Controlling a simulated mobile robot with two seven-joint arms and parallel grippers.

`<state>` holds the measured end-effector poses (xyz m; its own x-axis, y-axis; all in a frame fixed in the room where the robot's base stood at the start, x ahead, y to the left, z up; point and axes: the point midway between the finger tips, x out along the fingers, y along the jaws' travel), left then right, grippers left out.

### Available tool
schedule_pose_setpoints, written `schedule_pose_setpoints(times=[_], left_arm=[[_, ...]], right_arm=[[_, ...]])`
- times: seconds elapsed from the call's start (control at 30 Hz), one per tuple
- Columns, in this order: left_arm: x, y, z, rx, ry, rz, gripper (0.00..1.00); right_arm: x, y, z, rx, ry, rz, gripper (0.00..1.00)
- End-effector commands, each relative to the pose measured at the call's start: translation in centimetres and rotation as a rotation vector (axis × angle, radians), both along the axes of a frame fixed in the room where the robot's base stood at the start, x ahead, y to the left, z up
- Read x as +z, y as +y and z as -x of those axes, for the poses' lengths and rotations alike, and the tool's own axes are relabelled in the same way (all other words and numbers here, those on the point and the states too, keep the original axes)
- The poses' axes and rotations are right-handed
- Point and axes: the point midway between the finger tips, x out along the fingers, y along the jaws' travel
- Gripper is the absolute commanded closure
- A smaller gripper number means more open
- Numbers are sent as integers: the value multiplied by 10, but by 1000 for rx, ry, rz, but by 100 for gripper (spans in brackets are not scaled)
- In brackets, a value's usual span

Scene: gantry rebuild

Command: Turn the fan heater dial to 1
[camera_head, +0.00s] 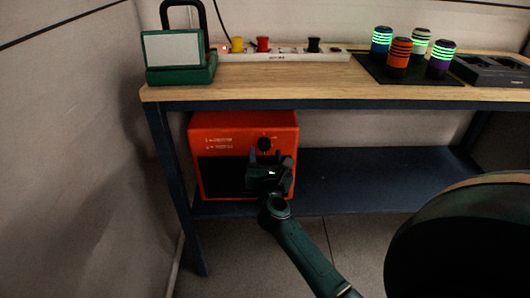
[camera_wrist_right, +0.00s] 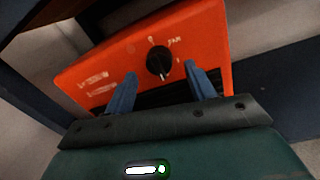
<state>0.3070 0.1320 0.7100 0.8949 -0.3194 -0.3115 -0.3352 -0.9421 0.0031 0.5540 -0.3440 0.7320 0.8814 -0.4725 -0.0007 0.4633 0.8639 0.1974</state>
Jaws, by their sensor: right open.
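The orange fan heater (camera_head: 215,130) stands on the lower shelf of the bench, at its left end. Its black dial (camera_head: 264,144) is at the upper right of its front face. In the right wrist view the dial (camera_wrist_right: 159,60) has a pale pointer mark at its lower edge, with "FAN" and small marks printed around it. My right gripper (camera_head: 266,158) is just in front of the dial. In the right wrist view its two blue fingers (camera_wrist_right: 161,74) are open, on either side of and slightly below the dial, with nothing between them. My left gripper is not in view.
The wooden bench top (camera_head: 300,80) overhangs the heater. It carries a green lantern-like box (camera_head: 180,68), a power strip (camera_head: 285,56) and several striped cylinders (camera_head: 399,52). The lower shelf (camera_head: 390,175) is clear right of the heater. A dark rounded object (camera_head: 470,245) fills the lower right.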

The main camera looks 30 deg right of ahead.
Motion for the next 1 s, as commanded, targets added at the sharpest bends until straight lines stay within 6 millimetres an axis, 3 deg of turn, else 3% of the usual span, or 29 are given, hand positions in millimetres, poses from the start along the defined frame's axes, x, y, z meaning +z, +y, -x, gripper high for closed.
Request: schedule_pose_setpoints(times=[0.2, 0.53, 1.0], left_arm=[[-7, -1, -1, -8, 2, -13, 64], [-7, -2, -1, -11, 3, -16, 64], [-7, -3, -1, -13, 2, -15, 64]], right_arm=[[-1, -11, -20, 1, 0, 3, 45], [0, -12, -23, 1, 1, 2, 45], [0, -12, -23, 1, 1, 2, 83]])
